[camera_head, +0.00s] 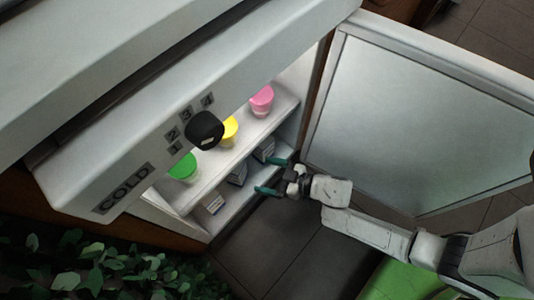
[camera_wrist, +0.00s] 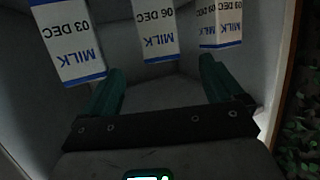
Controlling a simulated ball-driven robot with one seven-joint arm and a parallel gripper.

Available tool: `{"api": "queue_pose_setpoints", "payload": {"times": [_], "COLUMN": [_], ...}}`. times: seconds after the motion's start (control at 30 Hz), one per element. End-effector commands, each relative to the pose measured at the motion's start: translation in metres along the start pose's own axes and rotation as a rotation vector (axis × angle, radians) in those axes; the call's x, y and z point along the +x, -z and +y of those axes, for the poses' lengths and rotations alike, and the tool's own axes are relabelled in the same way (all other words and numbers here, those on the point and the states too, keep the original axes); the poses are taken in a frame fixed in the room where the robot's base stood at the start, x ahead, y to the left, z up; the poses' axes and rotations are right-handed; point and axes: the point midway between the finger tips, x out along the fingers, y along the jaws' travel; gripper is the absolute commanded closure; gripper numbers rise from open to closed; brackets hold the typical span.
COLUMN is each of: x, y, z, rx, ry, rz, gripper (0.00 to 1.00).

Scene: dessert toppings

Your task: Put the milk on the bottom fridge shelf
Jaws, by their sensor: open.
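Three white-and-blue milk cartons stand in a row on the bottom fridge shelf (camera_head: 222,219): left (camera_head: 213,203), middle (camera_head: 238,175) and right (camera_head: 265,149) in the head view. In the wrist view their printing is upside down; a carton marked 03 DEC (camera_wrist: 70,42) is at left, 06 DEC (camera_wrist: 155,30) in the middle, and another (camera_wrist: 220,22) at right with its date hard to read. My gripper (camera_head: 268,176) is open and empty at the shelf's front. In the wrist view its teal fingers (camera_wrist: 160,70) point toward the cartons, with the middle carton beyond the gap.
The shelf above holds green (camera_head: 183,167), yellow (camera_head: 229,131) and pink (camera_head: 261,101) cups. The fridge door (camera_head: 410,115) stands open at right. A black knob (camera_head: 204,130) sticks out of the top panel. Leafy plants (camera_head: 90,265) are at lower left. Dark floor before the fridge is clear.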

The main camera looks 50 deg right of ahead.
Motion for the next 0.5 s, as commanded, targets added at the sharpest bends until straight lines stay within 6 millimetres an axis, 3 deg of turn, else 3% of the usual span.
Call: {"api": "queue_pose_setpoints", "payload": {"times": [0.27,0.5], "x": [0.002,0.001], "y": [0.004,0.017], "z": [0.009,0.051], "rx": [-0.004,0.019], "ry": [-0.05,-0.299], "rz": [-0.025,-0.206], "gripper": [0.06,0.06]}}
